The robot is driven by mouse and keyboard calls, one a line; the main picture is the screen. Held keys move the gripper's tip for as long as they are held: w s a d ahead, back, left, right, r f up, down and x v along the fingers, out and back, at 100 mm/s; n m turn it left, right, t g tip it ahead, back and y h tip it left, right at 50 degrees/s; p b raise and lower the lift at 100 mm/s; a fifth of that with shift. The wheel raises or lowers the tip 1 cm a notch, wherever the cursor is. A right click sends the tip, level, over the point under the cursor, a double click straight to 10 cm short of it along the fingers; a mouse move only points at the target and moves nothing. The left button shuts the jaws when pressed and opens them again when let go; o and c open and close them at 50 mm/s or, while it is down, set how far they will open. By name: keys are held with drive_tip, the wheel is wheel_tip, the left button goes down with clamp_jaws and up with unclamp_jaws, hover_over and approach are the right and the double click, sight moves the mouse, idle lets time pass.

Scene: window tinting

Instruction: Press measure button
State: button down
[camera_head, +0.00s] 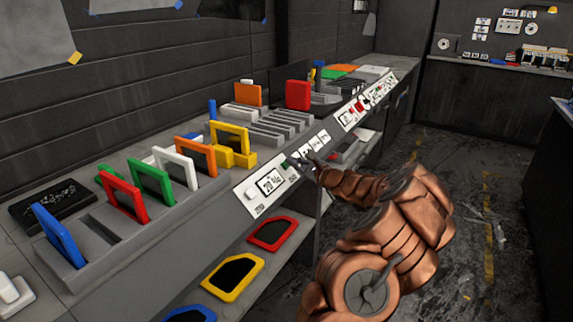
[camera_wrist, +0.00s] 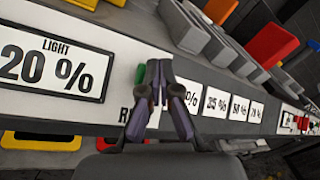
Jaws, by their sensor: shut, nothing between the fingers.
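A green button (camera_wrist: 139,75) shows on the sloped panel front in the wrist view, partly hidden behind my fingers. A label under it is mostly covered. In the head view my gripper (camera_head: 303,160) is at the panel, just right of the display. The display (camera_wrist: 52,64) reads "LIGHT 20 %"; it also shows in the head view (camera_head: 270,182).
A white button (camera_head: 251,193) sits left of the display. Percent labels (camera_wrist: 217,101) run to the right along the panel. Coloured framed samples (camera_head: 151,184) stand in slots on the bench. A red frame (camera_head: 273,233) and a yellow frame (camera_head: 233,277) lie on a lower shelf.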

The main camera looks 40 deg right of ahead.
drive_tip(key=shift+s+r, duration=0.25)
drive_tip(key=s+r+p, duration=0.1)
drive_tip(key=s+d+r+p, duration=0.1)
drive_tip(key=s+r+p, duration=0.1)
drive_tip(key=shift+s+d+r, duration=0.1)
drive_tip(key=shift+s+r, duration=0.1)
drive_tip(key=shift+r, duration=0.05)
idle(0.5)
idle(0.9)
